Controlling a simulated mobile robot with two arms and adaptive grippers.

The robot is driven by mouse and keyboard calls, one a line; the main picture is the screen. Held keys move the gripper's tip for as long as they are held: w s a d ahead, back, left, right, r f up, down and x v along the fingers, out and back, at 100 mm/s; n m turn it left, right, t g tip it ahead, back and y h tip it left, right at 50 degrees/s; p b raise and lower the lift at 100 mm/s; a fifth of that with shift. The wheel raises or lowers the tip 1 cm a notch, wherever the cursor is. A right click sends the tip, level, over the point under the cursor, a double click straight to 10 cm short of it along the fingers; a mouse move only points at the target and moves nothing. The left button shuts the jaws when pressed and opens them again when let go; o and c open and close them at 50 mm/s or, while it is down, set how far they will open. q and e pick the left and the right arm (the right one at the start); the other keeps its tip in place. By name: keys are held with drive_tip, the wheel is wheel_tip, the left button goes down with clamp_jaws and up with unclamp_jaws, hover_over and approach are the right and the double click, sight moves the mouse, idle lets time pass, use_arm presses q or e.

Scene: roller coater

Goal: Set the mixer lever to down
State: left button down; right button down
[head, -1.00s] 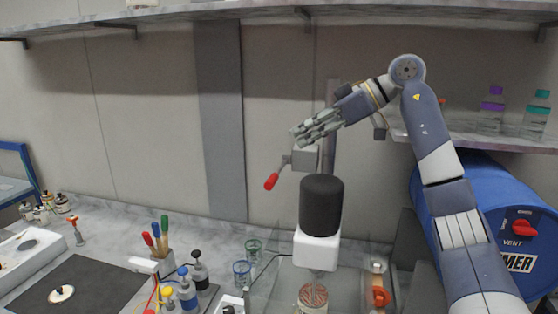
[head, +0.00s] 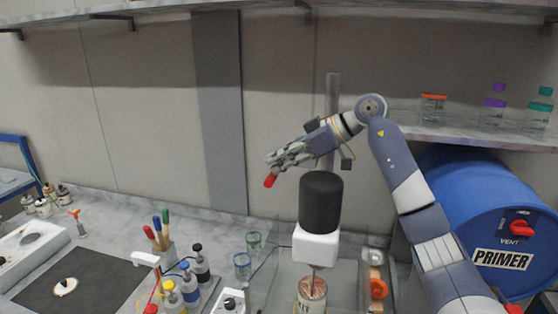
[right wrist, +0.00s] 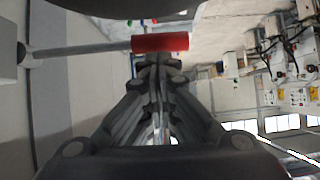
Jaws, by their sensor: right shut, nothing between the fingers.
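The mixer lever's red handle (head: 271,180) shows just below the fingertips of my right gripper (head: 272,160) in the head view; the gripper hides the rest of the lever. In the right wrist view the red handle (right wrist: 160,42) sits at the end of a grey rod, right at the tips of my shut, empty right gripper (right wrist: 158,62). Touching or just apart, I cannot tell. The mixer has a black motor (head: 321,202) on a white housing (head: 316,244), with a shaft down into a can (head: 312,292). My left gripper is out of view.
A blue primer drum (head: 470,215) with a red vent knob stands at the right. A shelf (head: 500,135) holds bottles above it. Glasses (head: 243,265), pump bottles (head: 190,285) and brushes (head: 160,230) stand left of the mixer. A clear panel stands around the can.

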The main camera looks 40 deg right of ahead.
drive_tip(key=f+b, duration=0.1)
drive_tip(key=b, duration=0.1)
drive_tip(key=f+n+t+h+b, duration=0.1)
drive_tip(key=b, duration=0.1)
drive_tip(key=shift+s+a+f+n+b, duration=0.15)
drive_tip(key=shift+s+a+n+b, duration=0.05)
drive_tip(key=shift+s+n+b, duration=0.1)
idle(0.5)
